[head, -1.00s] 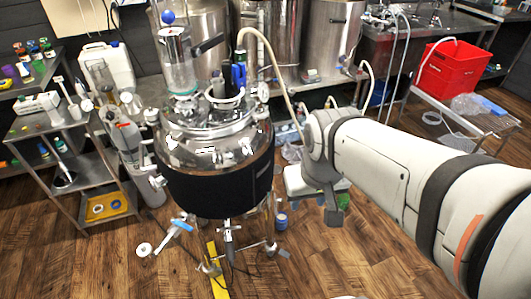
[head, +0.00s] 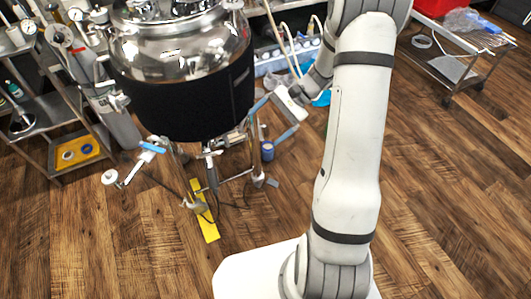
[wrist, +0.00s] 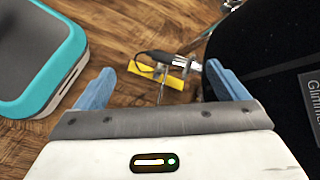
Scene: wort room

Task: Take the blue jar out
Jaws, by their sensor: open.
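A small blue jar (head: 267,151) shows in the head view low beside a leg of the steel kettle, just below my gripper in the picture. My gripper (head: 271,118) is open beside the kettle's dark lower body, with its two blue fingers spread. In the wrist view my gripper (wrist: 160,85) has nothing between its fingers. I cannot make out the jar in the wrist view.
The dark-jacketed kettle (head: 185,98) stands close to my gripper, with valves and legs below. A yellow strip (head: 204,212) lies on the wooden floor. A teal-edged device (wrist: 40,60) is at left in the wrist view.

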